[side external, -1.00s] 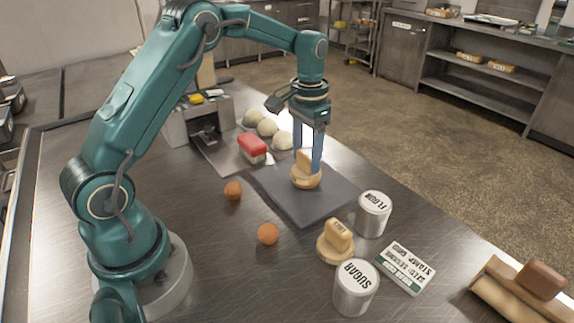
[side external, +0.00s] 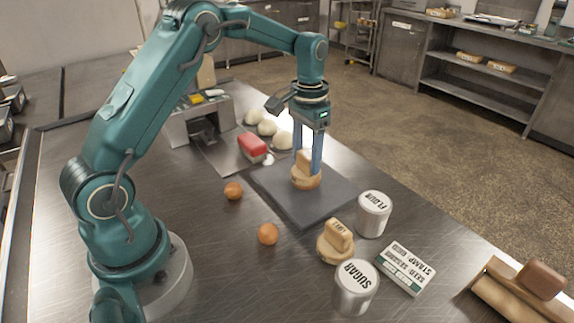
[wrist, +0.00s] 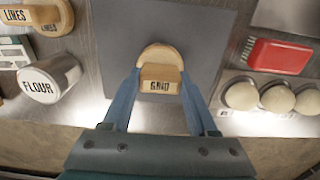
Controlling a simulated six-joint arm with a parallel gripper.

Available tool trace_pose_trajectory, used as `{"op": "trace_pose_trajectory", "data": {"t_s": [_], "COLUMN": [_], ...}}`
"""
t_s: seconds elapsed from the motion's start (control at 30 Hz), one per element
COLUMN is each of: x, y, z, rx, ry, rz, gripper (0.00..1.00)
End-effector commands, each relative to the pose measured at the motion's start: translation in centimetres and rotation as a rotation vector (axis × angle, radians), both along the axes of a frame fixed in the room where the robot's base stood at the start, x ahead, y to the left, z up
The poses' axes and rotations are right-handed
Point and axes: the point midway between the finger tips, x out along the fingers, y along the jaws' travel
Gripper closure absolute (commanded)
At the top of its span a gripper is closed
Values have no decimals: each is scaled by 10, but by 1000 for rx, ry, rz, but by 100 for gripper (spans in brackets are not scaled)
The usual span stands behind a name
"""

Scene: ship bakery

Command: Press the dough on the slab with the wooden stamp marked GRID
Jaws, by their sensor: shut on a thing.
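The wooden stamp marked GRID (wrist: 160,85) is between the fingers of my gripper (side external: 308,172), which is shut on its handle. In the side view the stamp (side external: 306,183) is upright, low over the dark grey slab (side external: 310,210), near its middle. The slab also fills the upper middle of the wrist view (wrist: 170,22). No dough shows on the slab around the stamp; anything under its round base is hidden. Whether the base touches anything I cannot tell. A second wooden stamp, marked LINES in the wrist view (wrist: 18,15), stands off the slab (side external: 336,243).
Two orange balls (side external: 233,190) (side external: 268,234) lie on my side.

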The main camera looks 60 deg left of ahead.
Motion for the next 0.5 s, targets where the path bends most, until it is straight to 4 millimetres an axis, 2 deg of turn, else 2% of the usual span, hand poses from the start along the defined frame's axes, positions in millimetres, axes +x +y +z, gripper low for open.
{"op": "trace_pose_trajectory", "data": {"t_s": [0.17, 0.5], "x": [0, 1], "y": [0, 0], "z": [2, 25], "rx": [0, 1], "ry": [-2, -4], "rz": [0, 0], "gripper": [90, 90]}}
